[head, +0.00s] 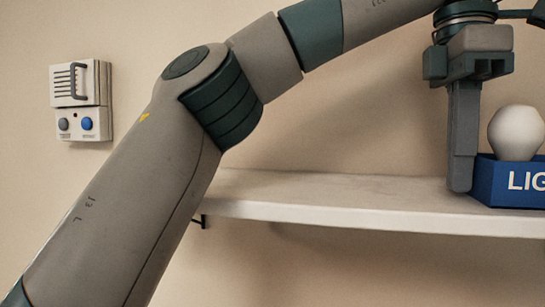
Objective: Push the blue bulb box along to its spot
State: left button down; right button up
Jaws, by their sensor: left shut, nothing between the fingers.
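The blue bulb box (510,187) stands on the white shelf (330,212) at the right edge of the head view, cut off by the frame. It bears white letters starting "LIG", and a white bulb (517,133) rises from it. My left gripper (460,188) points down with its fingers closed together and empty. Its tips are close to the shelf, at the box's left side. They overlap the box's left edge in the picture, and I cannot tell whether they touch it. My right gripper is not in view.
The shelf is bare to the left of the gripper, as far as its left end, with a dark bracket (203,221) below. A white wall unit (82,100) with a handle and two knobs hangs at the far left. The beige wall is close behind.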

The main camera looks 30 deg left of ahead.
pick_arm(q)
jog(key=shift+d, duration=0.1)
jog(key=shift+r, duration=0.1)
jog(key=shift+r, duration=2.6)
jog(key=shift+r, duration=0.1)
jog(key=shift+r, duration=0.9)
